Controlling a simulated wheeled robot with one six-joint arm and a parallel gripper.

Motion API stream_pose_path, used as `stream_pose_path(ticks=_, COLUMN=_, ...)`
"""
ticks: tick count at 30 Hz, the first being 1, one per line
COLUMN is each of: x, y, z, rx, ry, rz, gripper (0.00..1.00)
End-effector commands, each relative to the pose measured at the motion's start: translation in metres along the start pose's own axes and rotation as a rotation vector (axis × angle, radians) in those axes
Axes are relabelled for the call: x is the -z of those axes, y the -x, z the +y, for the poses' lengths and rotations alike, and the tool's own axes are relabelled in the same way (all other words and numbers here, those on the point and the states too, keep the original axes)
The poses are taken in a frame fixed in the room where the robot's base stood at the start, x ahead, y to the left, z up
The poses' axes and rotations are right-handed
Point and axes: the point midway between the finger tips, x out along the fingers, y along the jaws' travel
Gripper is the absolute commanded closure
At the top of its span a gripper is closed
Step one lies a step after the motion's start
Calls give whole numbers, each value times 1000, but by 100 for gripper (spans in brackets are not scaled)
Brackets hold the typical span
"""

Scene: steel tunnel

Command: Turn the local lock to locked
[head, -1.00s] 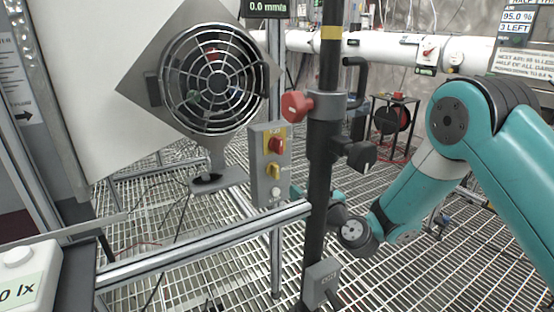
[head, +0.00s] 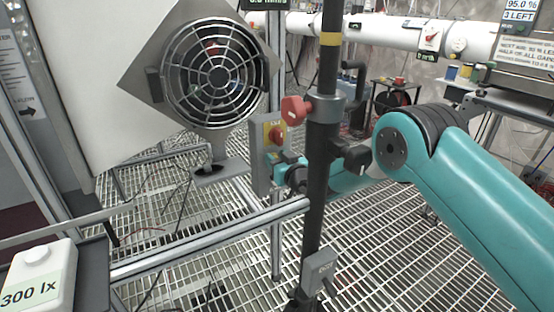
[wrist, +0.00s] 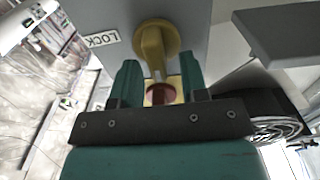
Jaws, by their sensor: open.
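The yellow lock lever (wrist: 152,42) sits on a grey panel (wrist: 195,25), close to an upside-down LOCK label (wrist: 102,39) in the wrist view. Its handle points down that picture, towards a red knob (wrist: 160,94) on a yellow plate. My gripper (wrist: 158,62) is open, with one teal finger on each side of the lever's handle; I cannot tell whether either touches it. In the head view the panel (head: 261,182) stands left of the black post, with the red knob (head: 277,134) visible. My gripper (head: 282,164) is in front of the panel and hides the yellow lever there.
The black post (head: 317,190) carries a red handle (head: 294,109) and a black knob, close to my arm. A caged fan (head: 214,76) stands left of the panel. A metal rail (head: 210,241) crosses below. The grating floor is mostly open.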

Motion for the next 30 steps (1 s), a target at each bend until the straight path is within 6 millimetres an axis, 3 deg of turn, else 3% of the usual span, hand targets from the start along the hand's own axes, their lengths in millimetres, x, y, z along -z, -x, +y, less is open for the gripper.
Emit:
stream_pose_path(ticks=4, x=0, y=0, z=0, rx=1, ry=0, rz=0, gripper=60)
stream_pose_path(ticks=9, x=0, y=0, z=0, rx=1, ry=0, rz=0, gripper=96)
stream_pose_path(ticks=10, x=0, y=0, z=0, rx=1, ry=0, rz=0, gripper=100)
stream_pose_path(ticks=20, x=0, y=0, z=0, rx=1, ry=-26, rz=0, gripper=100)
stream_pose_path(ticks=30, x=-2, y=0, z=3, rx=2, ry=-226, rz=0, gripper=100)
